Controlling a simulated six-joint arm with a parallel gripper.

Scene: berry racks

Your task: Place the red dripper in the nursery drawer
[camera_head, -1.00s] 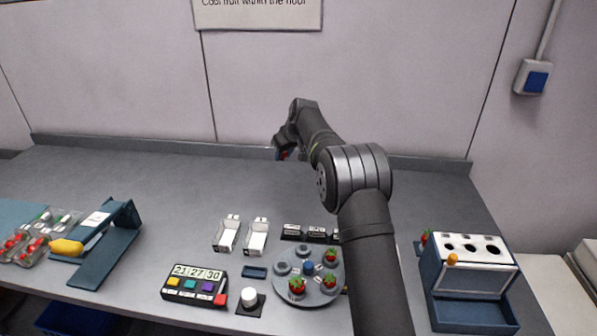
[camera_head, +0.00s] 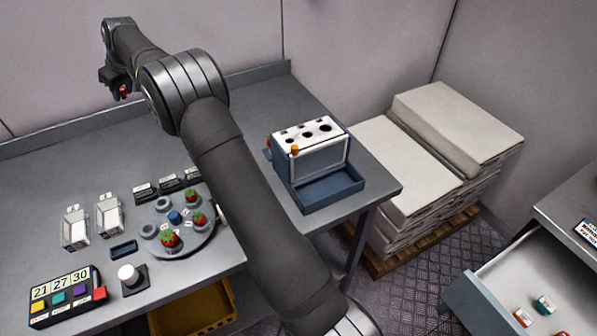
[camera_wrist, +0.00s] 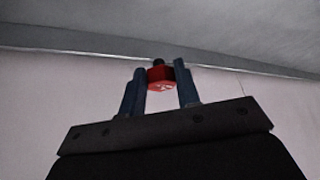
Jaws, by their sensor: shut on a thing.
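My gripper (camera_head: 119,90) is raised above the back left of the bench, near the wall. It is shut on the red dripper (camera_wrist: 161,76), a small red piece with a dark top, held between the two blue fingers in the wrist view. The dripper also shows as a small red spot in the head view (camera_head: 124,92). An open drawer (camera_head: 470,303) is at the lower right, far from my gripper; I cannot read its label. Inside lie a red-and-white piece (camera_head: 522,317), a green-and-white piece (camera_head: 545,304) and another red piece cut off by the frame edge.
A blue box with a holed white top (camera_head: 318,160) stands at the bench's right end. A round tray with strawberries (camera_head: 187,237) is on the bench. A pallet of stacked sacks (camera_head: 440,150) stands between bench and drawer unit. Open floor (camera_head: 415,290) shows before it.

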